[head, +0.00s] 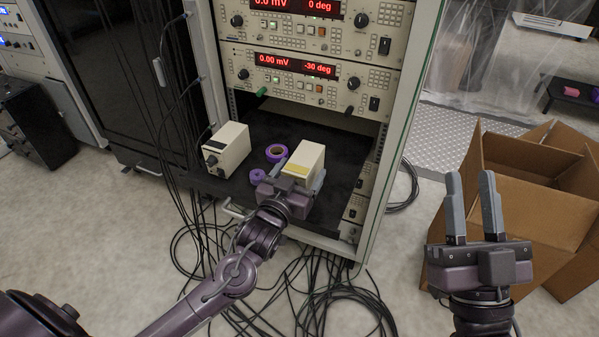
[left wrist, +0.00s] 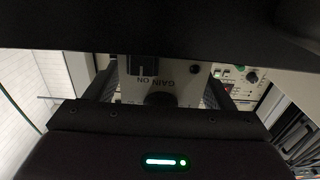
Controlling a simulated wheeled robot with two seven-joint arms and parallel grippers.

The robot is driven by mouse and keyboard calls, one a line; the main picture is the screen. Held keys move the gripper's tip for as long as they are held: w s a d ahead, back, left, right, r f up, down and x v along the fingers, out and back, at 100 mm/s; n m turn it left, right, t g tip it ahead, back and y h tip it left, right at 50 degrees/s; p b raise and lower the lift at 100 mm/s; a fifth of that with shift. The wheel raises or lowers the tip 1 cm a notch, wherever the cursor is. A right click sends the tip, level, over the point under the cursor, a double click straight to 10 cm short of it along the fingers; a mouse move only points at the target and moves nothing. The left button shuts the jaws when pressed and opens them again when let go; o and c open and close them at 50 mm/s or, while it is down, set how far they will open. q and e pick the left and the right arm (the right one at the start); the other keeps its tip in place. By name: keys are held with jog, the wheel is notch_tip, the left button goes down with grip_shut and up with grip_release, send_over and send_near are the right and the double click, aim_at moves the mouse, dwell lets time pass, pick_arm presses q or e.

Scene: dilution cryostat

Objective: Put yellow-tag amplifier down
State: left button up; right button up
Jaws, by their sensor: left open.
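The yellow-tag amplifier (head: 304,161) is a cream box with a yellow tag on top. It sits on the black rack shelf (head: 262,205), near its front right. My left gripper (head: 298,178) is open, with its fingers on either side of the amplifier's near end. In the left wrist view the amplifier's front panel (left wrist: 165,88), marked GAIN ON, shows upside down between the fingers. Whether the fingers touch it is not clear. My right gripper (head: 469,195) is open and empty, fingers up, in front of the cardboard box.
A second cream box (head: 227,147) stands on the shelf's left side. Purple tape rolls (head: 276,152) lie between the two boxes. Rack instruments (head: 310,80) are above. Loose black cables (head: 330,295) lie on the floor below. An open cardboard box (head: 520,195) is at the right.

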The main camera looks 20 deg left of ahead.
pick_arm(q)
jog(key=shift+s+r, duration=0.1)
jog(key=s+p, duration=0.1)
jog(key=s, duration=0.4)
jog(key=shift+s+a, duration=0.1)
jog(key=shift+s, duration=0.25)
jog(key=s+p, duration=0.1)
jog(key=s, duration=0.5)
jog(key=s+d+r+m+g+h, duration=0.1)
jog(key=d+m+h, duration=0.1)
jog(key=d, duration=0.5)
jog(key=s+d+r+m+g+h, duration=0.1)
jog(key=d+r+m+g+h, duration=0.1)
jog(key=d+h, duration=0.2)
jog(key=d, duration=0.3)
jog(key=shift+s+d, duration=0.25)
jog(key=shift+d, duration=0.1)
pick_arm(e)
notch_tip(320, 180, down, 17)
jog(key=w+a+g+h, duration=0.1)
jog(key=a+g+h, duration=0.1)
jog(key=g, duration=0.6)
jog(key=shift+w+f+g+h, duration=0.25)
jog(key=shift+g+h, duration=0.15)
jog(key=shift+h, duration=0.4)
pick_arm(q)
jog(key=shift+r, duration=0.1)
